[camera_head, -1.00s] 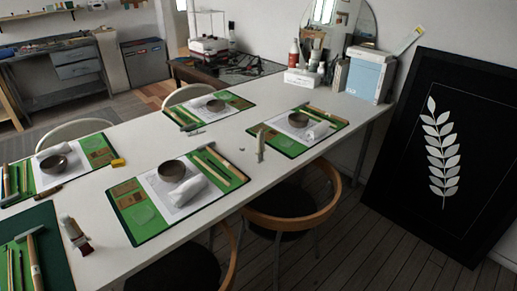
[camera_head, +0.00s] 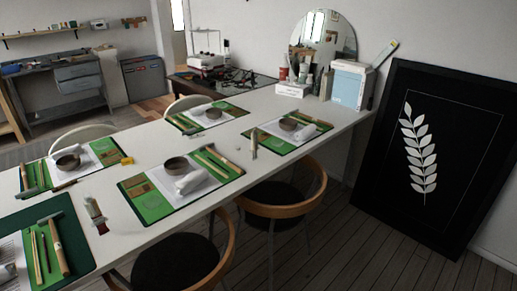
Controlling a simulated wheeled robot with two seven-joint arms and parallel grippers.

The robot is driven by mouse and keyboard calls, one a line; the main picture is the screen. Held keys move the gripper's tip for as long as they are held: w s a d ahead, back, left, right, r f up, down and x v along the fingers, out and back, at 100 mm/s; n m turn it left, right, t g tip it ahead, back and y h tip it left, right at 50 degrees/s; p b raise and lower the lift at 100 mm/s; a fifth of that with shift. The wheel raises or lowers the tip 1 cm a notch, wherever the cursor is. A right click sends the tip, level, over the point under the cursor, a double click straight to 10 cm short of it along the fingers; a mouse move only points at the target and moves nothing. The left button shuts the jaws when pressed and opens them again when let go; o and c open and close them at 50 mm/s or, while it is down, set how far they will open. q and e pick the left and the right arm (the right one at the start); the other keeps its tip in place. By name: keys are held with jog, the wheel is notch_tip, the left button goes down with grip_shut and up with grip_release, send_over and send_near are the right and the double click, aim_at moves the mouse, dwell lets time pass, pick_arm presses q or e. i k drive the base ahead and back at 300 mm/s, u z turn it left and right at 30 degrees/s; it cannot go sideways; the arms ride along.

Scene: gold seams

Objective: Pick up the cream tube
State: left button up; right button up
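A small pale cream tube (camera_head: 254,146) stands upright on the white table (camera_head: 130,222), between the middle green mat and the mat to its right. Another slim tube (camera_head: 95,213), pale with a dark red end, is on the table near the left front, beside the dark green mat. The view is too small to read any label or tell for sure which is the cream tube. Neither of my grippers shows in the head view.
Several green mats (camera_head: 155,208) carry bowls, rolled cloths and wooden tools. Chairs (camera_head: 285,209) stand along the table's near side. A white-and-blue box (camera_head: 349,88) and bottles stand at the far end. A black framed leaf picture (camera_head: 385,205) leans at the right wall.

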aim_at(254, 134)
jog(key=z, duration=1.1)
jog(key=i, duration=1)
jog(key=u, duration=2.3)
